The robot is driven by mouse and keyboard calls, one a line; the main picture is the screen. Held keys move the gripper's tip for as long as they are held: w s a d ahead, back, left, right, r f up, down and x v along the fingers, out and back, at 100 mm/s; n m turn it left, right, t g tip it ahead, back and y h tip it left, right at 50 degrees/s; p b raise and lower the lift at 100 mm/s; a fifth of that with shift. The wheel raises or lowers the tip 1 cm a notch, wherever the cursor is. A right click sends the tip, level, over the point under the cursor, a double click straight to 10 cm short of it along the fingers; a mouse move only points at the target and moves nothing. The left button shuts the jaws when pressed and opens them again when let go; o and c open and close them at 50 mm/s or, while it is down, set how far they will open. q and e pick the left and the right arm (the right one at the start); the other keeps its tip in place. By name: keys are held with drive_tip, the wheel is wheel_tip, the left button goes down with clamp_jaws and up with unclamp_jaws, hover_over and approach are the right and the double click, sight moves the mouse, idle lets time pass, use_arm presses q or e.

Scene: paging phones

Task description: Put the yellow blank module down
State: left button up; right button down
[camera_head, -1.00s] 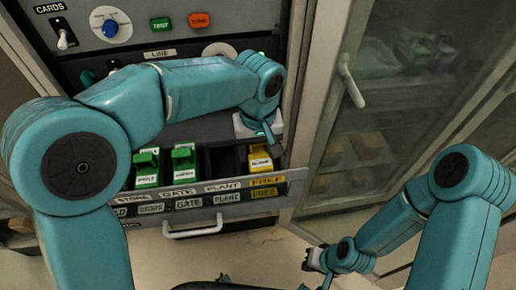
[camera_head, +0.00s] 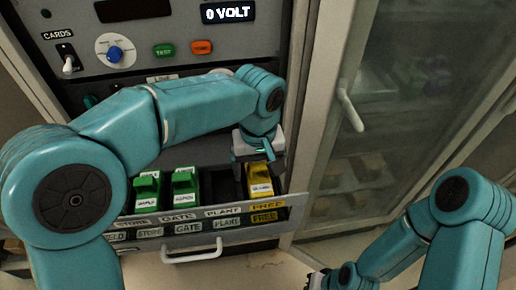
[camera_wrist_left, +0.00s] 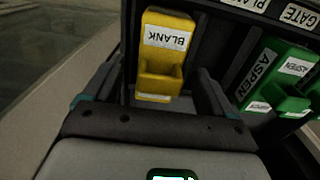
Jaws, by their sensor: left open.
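The yellow blank module (camera_head: 260,183) sits upright in the drawer slot above the yellow FREE label, at the right end of the drawer. It also shows in the left wrist view (camera_wrist_left: 165,55), with its BLANK label upside down. My left gripper (camera_head: 258,150) is just above and behind the module. In the left wrist view my left gripper (camera_wrist_left: 165,100) is open, with one finger on each side of the module's near end. Part of the module's top is hidden by the gripper in the head view. My right gripper (camera_head: 318,281) is low at the bottom edge, mostly hidden.
Two green modules (camera_head: 147,192) (camera_head: 186,188) stand in the left slots of the pulled-out drawer (camera_head: 215,228). The slot above PLANT looks empty. A drawer handle (camera_head: 192,254) sticks out in front. A glass cabinet door with a handle (camera_head: 350,109) stands at right.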

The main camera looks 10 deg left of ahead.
use_arm(q)
wheel_tip(320, 180, up, 10)
drive_tip(key=shift+f+p, duration=0.2)
drive_tip(key=shift+p, duration=0.25)
idle(0.3)
drive_tip(key=shift+s, duration=0.15)
